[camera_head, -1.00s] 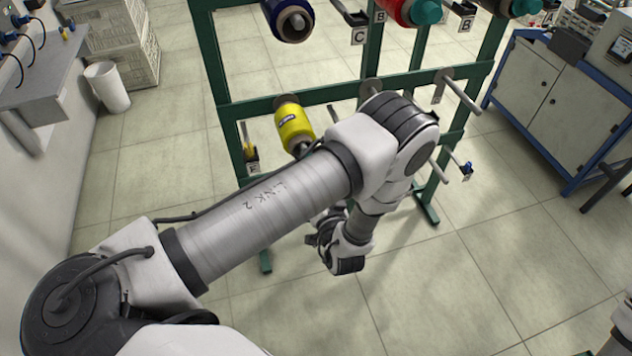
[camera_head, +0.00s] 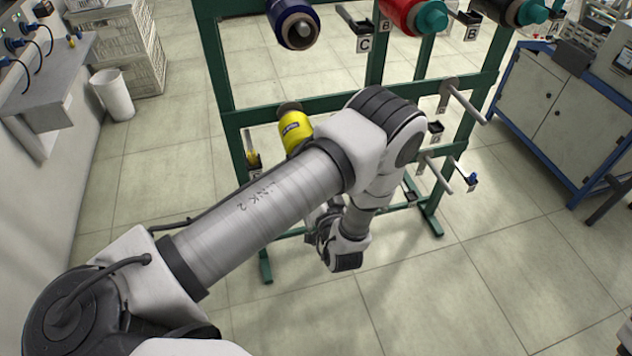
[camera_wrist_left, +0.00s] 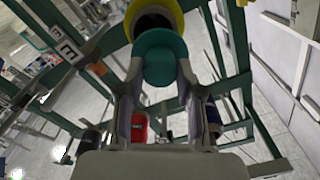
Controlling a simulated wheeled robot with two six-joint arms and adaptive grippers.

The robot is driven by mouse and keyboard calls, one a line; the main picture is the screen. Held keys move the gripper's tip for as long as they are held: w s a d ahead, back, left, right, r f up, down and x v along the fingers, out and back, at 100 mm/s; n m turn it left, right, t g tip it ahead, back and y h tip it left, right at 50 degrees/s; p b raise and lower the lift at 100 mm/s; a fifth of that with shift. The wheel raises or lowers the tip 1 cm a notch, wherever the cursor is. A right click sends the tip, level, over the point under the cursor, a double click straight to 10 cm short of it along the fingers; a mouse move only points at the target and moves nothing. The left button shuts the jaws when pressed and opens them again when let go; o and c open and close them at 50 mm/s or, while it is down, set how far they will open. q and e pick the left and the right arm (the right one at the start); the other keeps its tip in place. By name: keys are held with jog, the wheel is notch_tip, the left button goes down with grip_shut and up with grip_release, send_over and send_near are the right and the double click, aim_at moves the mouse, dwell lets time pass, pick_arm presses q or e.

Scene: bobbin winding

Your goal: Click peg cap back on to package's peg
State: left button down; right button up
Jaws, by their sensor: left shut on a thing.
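In the left wrist view my left gripper (camera_wrist_left: 161,78) is shut on a teal peg cap (camera_wrist_left: 162,58), held between its two fingertips. Just beyond the cap is the yellow package (camera_wrist_left: 174,12) with a dark round opening at its centre. The cap overlaps the lower part of the package in this view; I cannot tell whether they touch. In the head view the yellow package (camera_head: 294,127) hangs on the green rack, its near end hidden behind my left arm. The gripper itself is mostly hidden there. My right gripper is not in view.
The green rack (camera_head: 222,62) carries a dark blue package (camera_head: 291,22) and a red package (camera_head: 398,14) with a teal cap above. Bare pegs (camera_head: 468,104) stick out to the right. A blue-framed cabinet (camera_head: 548,98) stands at right. The floor in front is clear.

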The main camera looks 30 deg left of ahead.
pick_arm(q)
jog(key=shift+b+x, duration=0.4)
jog(key=shift+x, duration=0.5)
jog(key=shift+w+a, duration=0.2)
jog(key=c, duration=0.7)
grip_release()
notch_tip(320, 180, up, 10)
